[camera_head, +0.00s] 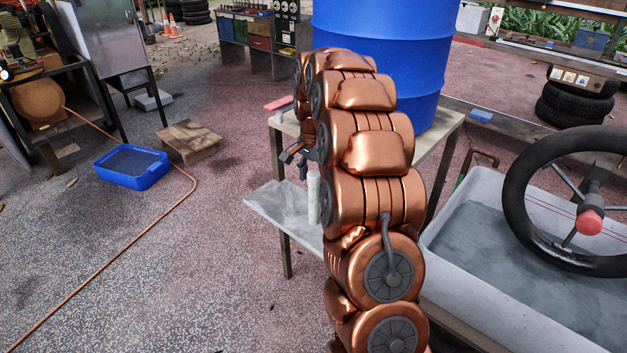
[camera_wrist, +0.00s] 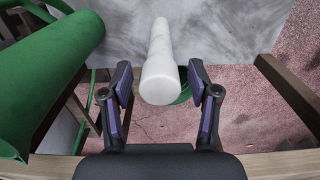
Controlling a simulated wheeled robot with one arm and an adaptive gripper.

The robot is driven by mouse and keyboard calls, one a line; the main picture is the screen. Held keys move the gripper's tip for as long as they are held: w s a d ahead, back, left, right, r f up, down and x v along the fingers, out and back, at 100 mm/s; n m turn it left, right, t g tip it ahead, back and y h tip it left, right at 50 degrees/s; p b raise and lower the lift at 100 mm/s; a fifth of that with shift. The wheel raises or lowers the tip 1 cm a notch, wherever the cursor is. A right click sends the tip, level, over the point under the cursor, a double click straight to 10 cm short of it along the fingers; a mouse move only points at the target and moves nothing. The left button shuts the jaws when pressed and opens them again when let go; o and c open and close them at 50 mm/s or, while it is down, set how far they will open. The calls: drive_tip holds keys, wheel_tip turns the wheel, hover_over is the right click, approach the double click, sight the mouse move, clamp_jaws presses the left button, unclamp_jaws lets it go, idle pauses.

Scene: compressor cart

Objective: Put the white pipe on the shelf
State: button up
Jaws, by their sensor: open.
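The white pipe (camera_head: 313,197) shows beside my arm in the head view, upright in front of the table's lower level. In the wrist view the white pipe (camera_wrist: 159,62) has its rounded near end between my open fingers, with gaps on both sides. My gripper (camera_wrist: 160,100) is open and holds nothing. In the head view my gripper (camera_head: 296,155) shows at the table's front edge, partly hidden by my arm. A grey lower shelf (camera_head: 268,207) juts out under the table; my arm hides part of it.
A blue barrel (camera_head: 350,30) stands on the wooden table (camera_head: 445,132). A large green cylinder (camera_wrist: 50,65) is close on the left in the wrist view. A grey tub (camera_head: 480,200) and steering wheel (camera_head: 515,190) are at right. Open floor lies left, with a blue bin (camera_head: 133,180).

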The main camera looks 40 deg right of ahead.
wheel_tip(320, 180, up, 11)
drive_tip(key=shift+r, duration=0.2)
idle(0.3)
drive_tip(key=s+a+n+g, duration=0.1)
drive_tip(key=s+a+n, duration=0.7)
drive_tip(key=s+a, duration=0.75)
drive_tip(key=s+a+f+n, duration=0.2)
drive_tip(key=s+a, duration=0.1)
drive_tip(key=s, duration=0.4)
drive_tip(key=s+a+f+n+g, duration=0.1)
drive_tip(key=s+a+f+n, duration=0.2)
drive_tip(key=s, duration=0.4)
drive_tip(key=s+a+f+n, duration=0.2)
drive_tip(key=s+a+f, duration=0.1)
drive_tip(key=s, duration=0.5)
drive_tip(key=shift+a+f+g, duration=0.15)
drive_tip(key=shift+a+g, duration=0.1)
drive_tip(key=shift+g, duration=0.15)
drive_tip(key=shift+w, duration=0.1)
wheel_tip(320, 180, up, 19)
drive_tip(key=t+p, duration=0.1)
drive_tip(key=p, duration=1.7)
drive_tip(key=shift+w, duration=0.15)
drive_tip(key=shift+c, duration=0.2)
